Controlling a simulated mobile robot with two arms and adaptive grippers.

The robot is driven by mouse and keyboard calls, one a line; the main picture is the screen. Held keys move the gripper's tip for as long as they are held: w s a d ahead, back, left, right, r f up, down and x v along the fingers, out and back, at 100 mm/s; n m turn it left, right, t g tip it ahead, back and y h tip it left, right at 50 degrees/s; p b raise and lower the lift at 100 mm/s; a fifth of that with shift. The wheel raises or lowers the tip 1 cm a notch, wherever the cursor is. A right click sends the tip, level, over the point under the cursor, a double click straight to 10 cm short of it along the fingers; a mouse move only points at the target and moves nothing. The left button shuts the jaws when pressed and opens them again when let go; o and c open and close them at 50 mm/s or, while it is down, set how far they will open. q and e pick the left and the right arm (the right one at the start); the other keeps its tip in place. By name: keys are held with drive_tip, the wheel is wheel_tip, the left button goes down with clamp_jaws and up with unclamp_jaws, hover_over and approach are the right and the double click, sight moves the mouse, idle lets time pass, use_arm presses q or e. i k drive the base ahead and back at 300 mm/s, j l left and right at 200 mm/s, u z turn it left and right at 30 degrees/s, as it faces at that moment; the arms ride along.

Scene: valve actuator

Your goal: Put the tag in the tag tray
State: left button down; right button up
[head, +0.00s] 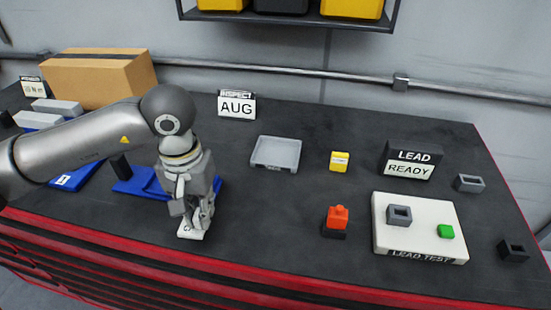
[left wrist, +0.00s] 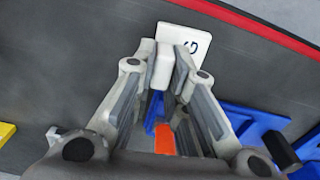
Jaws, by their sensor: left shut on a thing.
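The tag is a small white plate (head: 193,232) with dark print, low at the bench top under my left gripper (head: 201,215) in the head view. In the left wrist view the tag's printed plate (left wrist: 186,42) reaches out past the fingertips, and a white block (left wrist: 163,68) sits between them. My left gripper (left wrist: 163,75) is shut on this white part. I cannot tell whether the tag touches the bench. The grey tray (head: 276,153), shallow and empty, lies to the right of and behind the gripper; it looks like the tag tray. My right gripper is not in view.
A blue fixture (head: 140,184) lies beside and behind the left gripper. An AUG sign (head: 237,105) stands behind the tray. A yellow block (head: 339,161), an orange-red piece (head: 337,220) and a white LEAD TEST board (head: 420,250) lie to the right. Bench between gripper and tray is clear.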

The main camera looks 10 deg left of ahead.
sight(277, 156)
drive_tip(key=k+l+z, duration=0.1)
drive_tip(key=k+z, duration=0.25)
drive_tip(key=k, duration=0.25)
drive_tip(key=i+j+z, duration=0.2)
drive_tip(key=z, duration=0.25)
drive_tip(key=i+j+z, duration=0.15)
drive_tip(key=j+z, duration=0.25)
drive_tip(key=j, duration=0.2)
drive_tip(key=i+j, duration=0.15)
